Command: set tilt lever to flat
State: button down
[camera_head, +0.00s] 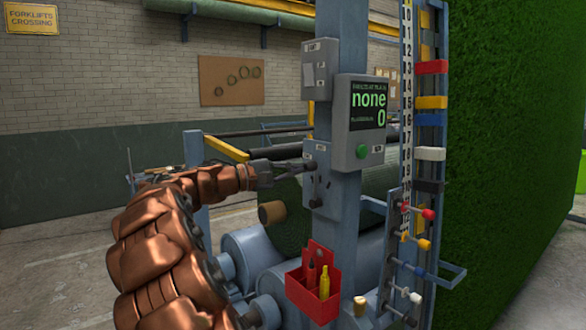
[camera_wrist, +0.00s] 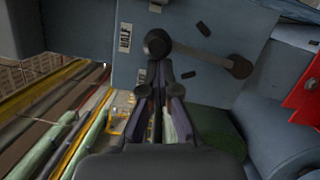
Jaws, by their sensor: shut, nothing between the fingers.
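The tilt lever (camera_wrist: 205,57) is a dark bar on a grey-blue box (camera_wrist: 260,25), with a round black knob at its left end and a round pivot at its lower right in the wrist view. The box also shows on the post in the head view (camera_head: 325,185). A small white label (camera_wrist: 125,38) sits left of the knob; I cannot read it surely. My gripper (camera_wrist: 160,72) is shut and empty, its fingertips just below the knob; I cannot tell if they touch. In the head view my gripper (camera_head: 300,165) reaches the box from the left.
Above the box are a switch box (camera_head: 319,70) and a display box (camera_head: 363,115) reading "none" and 0, with a green button. A red holder (camera_head: 313,290) with tools hangs below. Colored levers line the rail at right, beside a tall green turf wall (camera_head: 510,140).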

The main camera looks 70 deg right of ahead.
jog(key=shift+s, duration=0.1)
dwell(0.3)
jog(key=s+m+b, duration=0.1)
jog(key=b, duration=0.1)
jog(key=s+a+m+b, duration=0.1)
jog(key=m+b, duration=0.1)
jog(key=b, duration=0.1)
jog(key=s+a+m+y+b, duration=0.1)
jog(key=m+b, duration=0.1)
jog(key=shift+s+a+t, duration=0.1)
jog(key=shift+s+t, duration=0.2)
jog(key=shift+r, duration=0.1)
jog(key=shift+w+d, duration=0.25)
jog(key=shift+w, duration=0.05)
send_near(309, 170)
jog(key=w+d, duration=0.2)
jog(key=w, duration=0.1)
jog(key=shift+w+a+r, duration=0.15)
jog(key=shift+w+a, duration=0.05)
jog(key=shift+a, duration=0.35)
